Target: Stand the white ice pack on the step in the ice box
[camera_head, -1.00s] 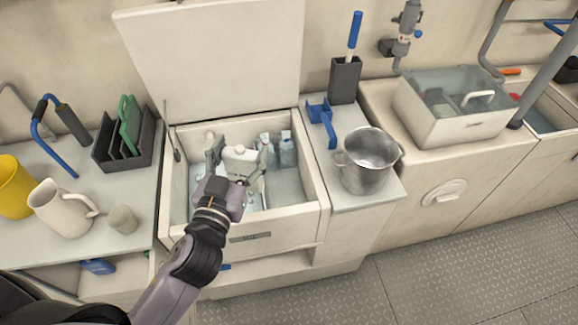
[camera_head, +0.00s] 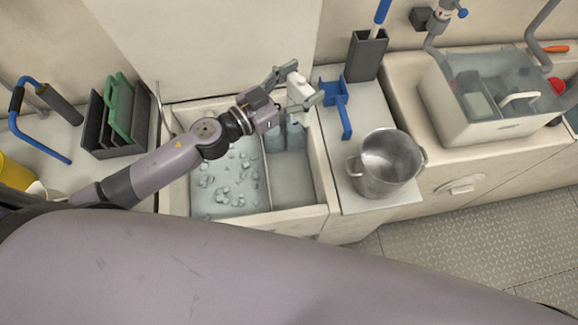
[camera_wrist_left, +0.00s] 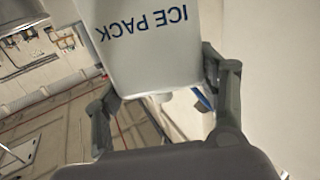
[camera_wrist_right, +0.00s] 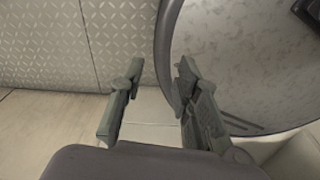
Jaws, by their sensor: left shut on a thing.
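The white ice pack (camera_head: 300,92) is between the fingers of my left gripper (camera_head: 297,87), above the back right part of the open ice box (camera_head: 320,178). In the left wrist view the ice pack (camera_wrist_left: 150,50) shows blue "ICE PACK" lettering upside down, with a cap between the fingers. The ice box has loose ice in its left compartment. Its right compartment has a pale, bare raised floor, likely the step (camera_head: 291,182). My right gripper (camera_wrist_right: 155,78) is open and empty over the floor in its wrist view.
Pale bottles (camera_head: 274,140) stand at the back of the ice box, below the ice pack. The raised lid (camera_head: 200,45) is behind. To the right are a blue holder (camera_head: 337,103), a dark caddy (camera_head: 367,55) and a steel pot (camera_head: 386,165). A dark rack (camera_head: 107,120) stands left.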

